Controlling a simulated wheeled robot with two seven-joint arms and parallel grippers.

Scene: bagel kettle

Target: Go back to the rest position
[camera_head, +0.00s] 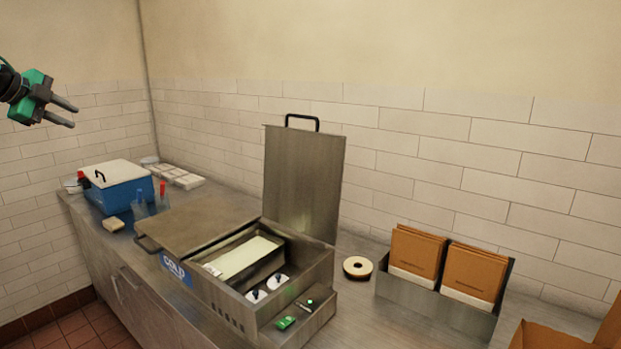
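My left gripper (75,117) is at the upper left, raised in the air in front of the tiled wall. It has a green body and two grey fingers, which are apart with nothing between them. My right gripper is not in view. The steel unit (237,316) marked COLD stands on the counter below and to the right of my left gripper, well apart from it. One lid (304,184) of the unit stands upright and another lid (200,222) lies flat. A pale filled pan and two small round lids show inside its opening.
A steel counter (345,325) runs along the wall. A blue cooler box (122,194) with a white lid and several pale packs (178,176) are at the back left. A ring-shaped item (357,267) lies beside a steel holder (430,305) with brown cartons. An open cardboard box (550,337) is at bottom right.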

